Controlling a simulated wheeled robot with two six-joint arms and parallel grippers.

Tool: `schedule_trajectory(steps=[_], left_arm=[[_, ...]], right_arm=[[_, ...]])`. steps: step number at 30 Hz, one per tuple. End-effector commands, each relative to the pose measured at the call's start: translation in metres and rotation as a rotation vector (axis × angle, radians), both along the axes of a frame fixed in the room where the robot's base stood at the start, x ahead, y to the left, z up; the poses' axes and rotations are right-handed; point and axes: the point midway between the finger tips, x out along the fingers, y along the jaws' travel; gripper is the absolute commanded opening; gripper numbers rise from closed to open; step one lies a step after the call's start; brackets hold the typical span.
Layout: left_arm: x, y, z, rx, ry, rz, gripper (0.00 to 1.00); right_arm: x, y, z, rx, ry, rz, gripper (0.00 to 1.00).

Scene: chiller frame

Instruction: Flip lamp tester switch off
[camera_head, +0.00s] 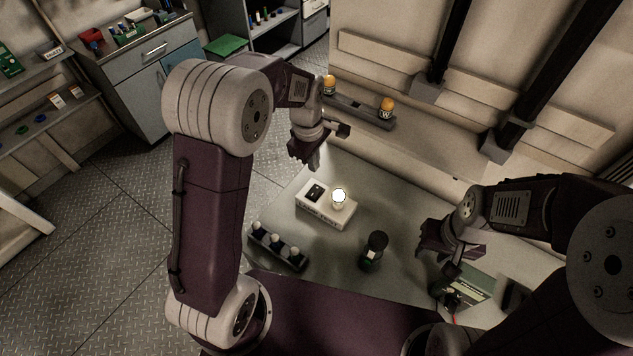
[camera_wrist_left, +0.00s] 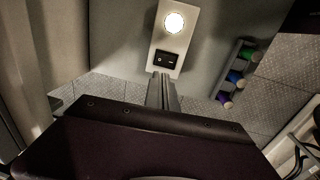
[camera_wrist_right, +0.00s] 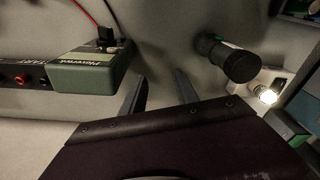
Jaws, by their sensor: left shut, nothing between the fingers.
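The lamp tester (camera_head: 326,211) is a white box on the grey table, with a glowing bulb (camera_head: 338,195) and a black rocker switch (camera_head: 315,192) on its top. In the left wrist view the tester (camera_wrist_left: 174,42) has its lit bulb (camera_wrist_left: 174,22) at the far end and the switch (camera_wrist_left: 165,60) at the near end. My left gripper (camera_head: 314,163) is shut and empty, pointing down above the table beside the tester's switch end. In the left wrist view its fingertips (camera_wrist_left: 161,76) lie just short of the switch; contact cannot be told. My right gripper (camera_wrist_right: 158,82) is open and empty, over the table's right side.
A small rack with several coloured-ended items (camera_head: 278,247) stands at the table's front left. A shelf at the back holds two orange-topped jars (camera_head: 387,106).

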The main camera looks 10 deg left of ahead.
Motion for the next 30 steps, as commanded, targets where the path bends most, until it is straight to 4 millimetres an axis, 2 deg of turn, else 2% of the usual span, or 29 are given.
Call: schedule_trajectory(steps=[1,9,15,20,30], left_arm=[[0.0,0.0,-0.012,0.001,0.007,0.0,0.0],[0.006,-0.003,-0.07,0.0,0.006,0.0,0.0],[0.01,-0.004,-0.098,0.001,0.003,-0.001,0.0],[0.012,-0.004,-0.107,0.0,0.0,-0.001,0.0],[0.013,-0.005,-0.11,0.0,0.0,-0.001,0.0]], right_arm=[[0.0,0.0,0.001,0.0,0.0,0.0,0.36],[0.0,0.0,0.004,0.0,0.0,0.0,0.36],[0.0,0.0,0.009,0.0,0.0,0.0,0.36],[0.0,0.0,0.009,0.0,0.0,0.0,0.36],[0.0,0.0,0.008,0.0,0.0,0.0,0.36]])
